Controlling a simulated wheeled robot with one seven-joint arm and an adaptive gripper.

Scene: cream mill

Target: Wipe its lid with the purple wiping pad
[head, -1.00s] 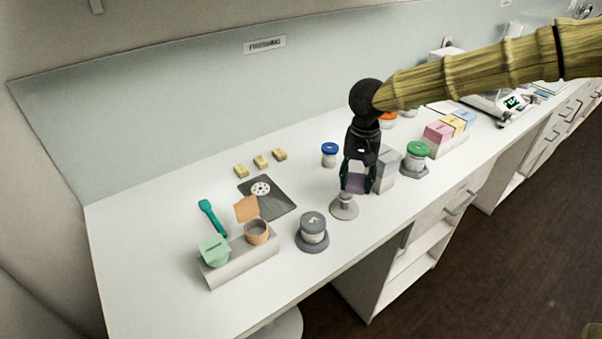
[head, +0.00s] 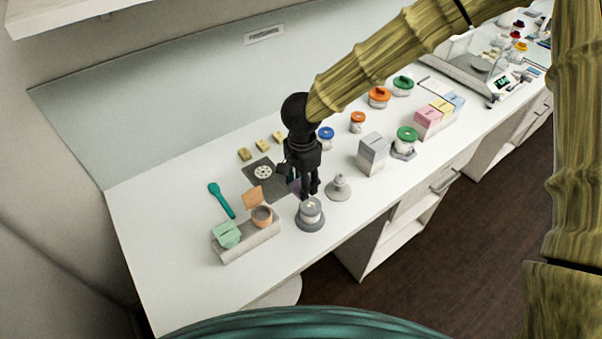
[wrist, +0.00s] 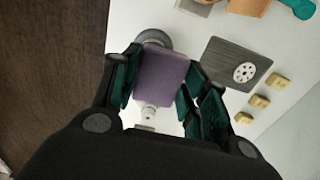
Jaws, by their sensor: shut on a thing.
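My gripper (head: 310,192) is shut on the purple wiping pad (wrist: 160,75), which lies flat between the fingers in the wrist view. In the head view only a sliver of the pad (head: 295,186) shows beside the dark fingers. The fingertips are right over a jar with a grey lid (head: 311,205), which stands upright on a round grey base (head: 310,225). I cannot tell whether the pad touches the lid. In the wrist view the pad hides the jar, and the rim of the round base (wrist: 154,35) shows behind it.
A pale grey stand (head: 338,189) is just right of the jar. A dark mat (head: 282,187) with a white disc lies behind. A holder (head: 248,246) with a mint container and orange cup stands left. A grey box (head: 372,155) and green-lidded jar (head: 406,137) stand right.

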